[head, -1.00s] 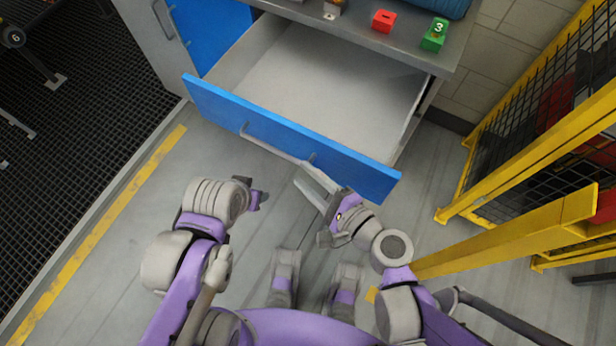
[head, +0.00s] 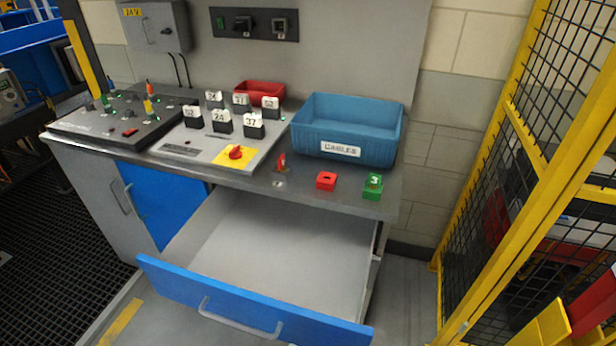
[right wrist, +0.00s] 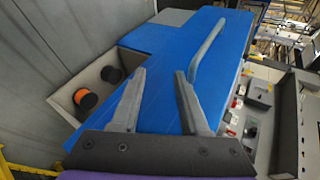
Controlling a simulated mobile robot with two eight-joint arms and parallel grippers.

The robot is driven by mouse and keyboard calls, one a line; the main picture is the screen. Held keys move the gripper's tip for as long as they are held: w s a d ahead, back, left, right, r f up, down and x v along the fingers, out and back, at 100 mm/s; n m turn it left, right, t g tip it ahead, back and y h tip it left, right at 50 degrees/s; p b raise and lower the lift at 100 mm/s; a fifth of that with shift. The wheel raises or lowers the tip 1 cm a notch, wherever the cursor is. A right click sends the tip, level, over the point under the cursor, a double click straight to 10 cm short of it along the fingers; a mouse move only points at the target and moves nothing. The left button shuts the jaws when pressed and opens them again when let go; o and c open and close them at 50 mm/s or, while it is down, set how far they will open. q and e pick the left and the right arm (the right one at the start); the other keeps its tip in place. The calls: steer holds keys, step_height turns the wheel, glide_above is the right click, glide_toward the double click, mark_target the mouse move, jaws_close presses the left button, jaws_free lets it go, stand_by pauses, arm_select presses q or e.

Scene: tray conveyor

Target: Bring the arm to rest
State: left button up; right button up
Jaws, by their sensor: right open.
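My right gripper (right wrist: 160,76) is open and empty in the right wrist view. Its two grey fingers stand apart in front of a blue panel (right wrist: 158,105) with a grey bar handle (right wrist: 207,48). The handle lies beyond the right finger, and I cannot tell whether the fingers touch the panel. In the head view the blue-fronted drawer (head: 250,310) under the bench stands open, and the visible part of its floor is bare. Neither arm shows in the head view, and my left gripper is in no current view.
The bench (head: 225,177) carries a blue bin (head: 352,118), a small red block (head: 326,181), a green block (head: 373,187) and control panels. Yellow fencing (head: 490,170) stands at the right. A pale compartment (right wrist: 65,92) with two black-and-orange round items shows in the wrist view.

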steer(key=s+d+n+g+h, duration=0.35)
steer(key=d+n+h, duration=0.5)
steer(key=d, duration=1.05)
arm_select(q)
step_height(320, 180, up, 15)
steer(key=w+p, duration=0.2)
steer(key=p, duration=1.1)
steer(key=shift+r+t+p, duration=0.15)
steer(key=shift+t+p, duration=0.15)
steer(key=shift+p, duration=0.05)
arm_select(e)
step_height(320, 180, up, 14)
steer(key=w+t, duration=0.1)
steer(key=shift+w+a+m, duration=0.15)
steer(key=shift+w+m, duration=0.15)
steer(key=shift+m, duration=0.15)
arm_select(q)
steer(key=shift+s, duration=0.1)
arm_select(e)
steer(key=shift+s+f+t+h, duration=0.1)
steer(key=shift+s+t+h, duration=0.05)
steer(key=shift+t+h, duration=0.1)
